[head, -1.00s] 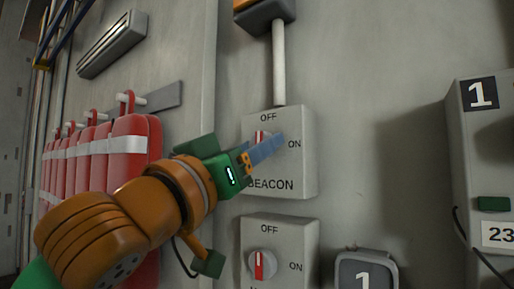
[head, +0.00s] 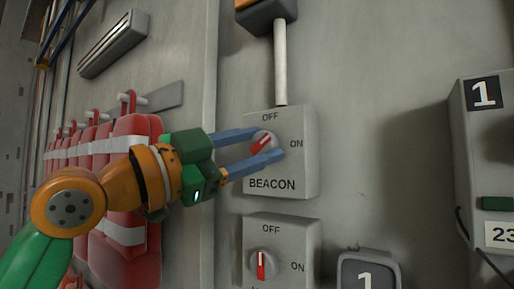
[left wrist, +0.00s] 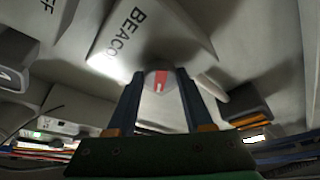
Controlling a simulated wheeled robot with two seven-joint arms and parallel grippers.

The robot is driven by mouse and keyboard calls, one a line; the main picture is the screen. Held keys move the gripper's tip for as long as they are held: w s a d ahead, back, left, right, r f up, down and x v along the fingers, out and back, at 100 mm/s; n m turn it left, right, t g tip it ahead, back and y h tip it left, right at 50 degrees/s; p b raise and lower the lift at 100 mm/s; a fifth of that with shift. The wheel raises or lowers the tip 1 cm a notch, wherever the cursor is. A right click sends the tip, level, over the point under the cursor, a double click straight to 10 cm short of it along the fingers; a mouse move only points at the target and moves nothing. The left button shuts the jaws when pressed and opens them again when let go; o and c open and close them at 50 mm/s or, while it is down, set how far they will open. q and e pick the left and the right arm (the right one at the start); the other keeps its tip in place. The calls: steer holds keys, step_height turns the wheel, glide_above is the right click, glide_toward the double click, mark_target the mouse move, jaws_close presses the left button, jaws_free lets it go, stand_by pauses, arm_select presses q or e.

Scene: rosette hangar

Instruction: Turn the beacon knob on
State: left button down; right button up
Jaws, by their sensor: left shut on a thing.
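The beacon knob (head: 262,141) is a round, light knob with a red bar, on a grey box (head: 300,178) marked BEACON. OFF is printed above it and ON to its right. The red bar is tilted, its upper end leaning right, between OFF and ON. My left gripper (head: 268,145) is shut on the knob, one blue finger on its upper side and one on its lower side. In the left wrist view, the knob (left wrist: 159,80) shows between the two fingertips. My right gripper is not in view.
A second switch box (head: 304,225) with its own knob (head: 262,264) sits right below, its red bar upright. Red bags with white bands (head: 135,130) hang at left. A box marked 1 (head: 495,150) juts out at right.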

arm_select(q)
steer(key=m+g, duration=0.2)
steer(key=m, duration=0.3)
steer(key=shift+m+g+y, duration=0.4)
steer(key=shift+m+g, duration=0.1)
steer(key=shift+m, duration=1)
steer(key=shift+f, duration=0.1)
steer(key=c, duration=0.7)
jaws_free()
steer(key=shift+w, duration=0.1)
steer(key=shift+c, duration=0.2)
steer(key=o, duration=0.4)
steer(key=shift+a, duration=0.1)
steer(key=shift+c, duration=0.2)
steer(key=shift+o, duration=0.4)
steer(key=shift+s+a+r, duration=0.1)
steer(key=shift+s+r, duration=0.1)
steer(key=shift+s, duration=0.2)
steer(key=b+v, duration=0.2)
steer(key=v, duration=0.4)
steer(key=shift+s+a, duration=0.2)
steer(key=shift+a, duration=0.15)
